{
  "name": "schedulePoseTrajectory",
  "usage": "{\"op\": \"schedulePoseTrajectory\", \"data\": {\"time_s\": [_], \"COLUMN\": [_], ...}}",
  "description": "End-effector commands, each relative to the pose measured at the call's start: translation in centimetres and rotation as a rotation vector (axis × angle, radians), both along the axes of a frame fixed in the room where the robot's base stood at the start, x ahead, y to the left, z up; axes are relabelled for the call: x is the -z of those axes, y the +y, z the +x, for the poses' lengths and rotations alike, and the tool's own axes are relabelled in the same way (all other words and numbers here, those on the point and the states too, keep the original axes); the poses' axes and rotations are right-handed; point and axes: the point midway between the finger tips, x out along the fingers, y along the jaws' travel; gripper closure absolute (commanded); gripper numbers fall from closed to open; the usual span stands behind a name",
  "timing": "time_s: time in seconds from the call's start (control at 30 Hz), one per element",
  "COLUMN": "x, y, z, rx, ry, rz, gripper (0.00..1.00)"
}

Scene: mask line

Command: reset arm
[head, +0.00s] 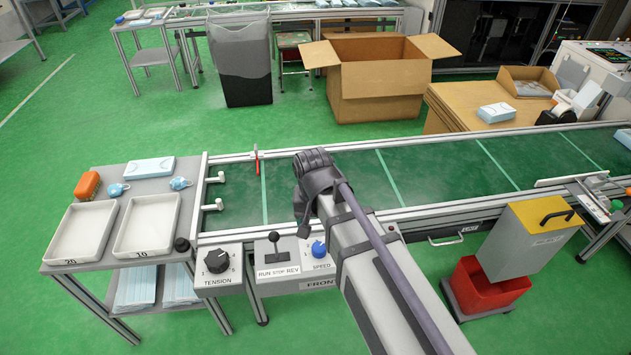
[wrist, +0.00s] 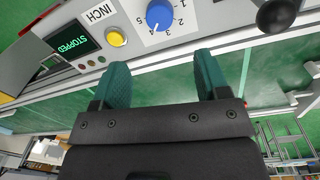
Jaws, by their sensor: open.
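My gripper (wrist: 160,63) shows in the wrist view with its two green fingers spread apart and nothing between them. A control panel with a blue speed knob (wrist: 159,15), a yellow button (wrist: 117,39) and a display reading STOPPED (wrist: 75,48) lies beyond the fingertips, with a gap between. In the head view my arm reaches over the near side of the conveyor, and its dark wrist end is beside the control panel. The fingers cannot be made out there.
The green conveyor belt (head: 330,190) runs to the right. A run lever (head: 275,246) and tension knob (head: 217,261) stand left of my arm. Two white trays (head: 146,224) (head: 80,233) sit on a side table.

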Motion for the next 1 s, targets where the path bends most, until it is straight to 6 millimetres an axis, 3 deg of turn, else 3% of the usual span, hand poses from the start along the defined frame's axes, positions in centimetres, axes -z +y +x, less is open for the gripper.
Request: {"op": "schedulePoseTrajectory", "data": {"time_s": [0.13,0.2,0.37,0.5,0.53,0.6,0.8,0.9,1.0], "x": [0.0,0.0,0.0,0.0,-1.2,-5.1,-12.4,-15.3,-16.8], "y": [0.0,-0.6,-8.5,-15.3,-16.0,-15.5,-15.4,-15.4,-15.4], "z": [0.0,-1.3,-4.2,-5.7,-5.5,-5.3,-5.3,-5.3,-5.3], "rx": [-0.055,-0.152,-0.202,-0.068,-0.05,-0.063,-0.063,-0.063,-0.063], "ry": [0.002,0.005,0.005,-0.001,-0.002,-0.001,-0.001,-0.001,-0.001], "rz": [0.002,0.012,0.042,0.051,0.051,0.051,0.05,0.049,0.049], "gripper": [0.31,0.31,0.31,0.31,0.31,0.31,0.31,0.31,0.31]}}
